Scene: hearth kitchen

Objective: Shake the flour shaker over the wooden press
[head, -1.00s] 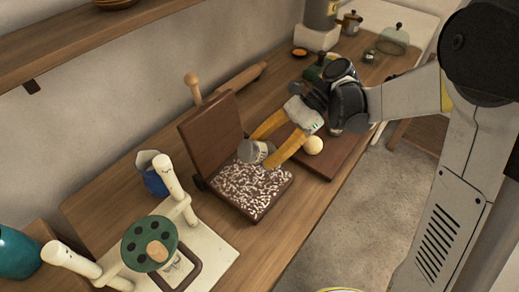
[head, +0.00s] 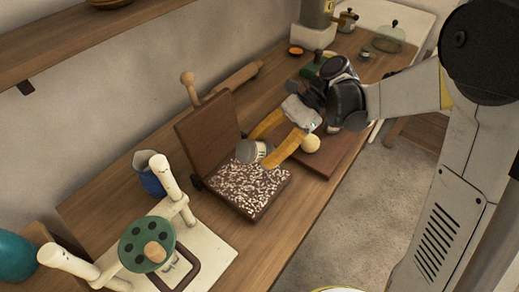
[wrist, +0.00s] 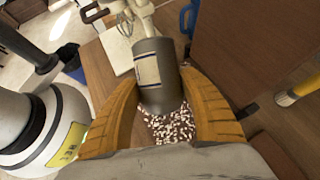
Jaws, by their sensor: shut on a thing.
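The flour shaker (head: 252,151) is a small grey cylinder with a pale label. My gripper (head: 262,146), with yellow-orange fingers, is shut on it and holds it just above the wooden press. In the wrist view the shaker (wrist: 158,80) sits between both fingers (wrist: 160,108), tilted. The wooden press (head: 207,135) is a dark brown hinged board, its lid standing open at the back. Its lower plate (head: 258,215) is covered with white specks, which also show below the shaker in the wrist view.
A cream stand with a green holed disc (head: 147,243) and a blue jug (head: 150,174) stand left of the press. A brown board (head: 330,160) with a pale dough ball (head: 310,144) lies to the right. A rolling pin (head: 237,75) lies along the wall.

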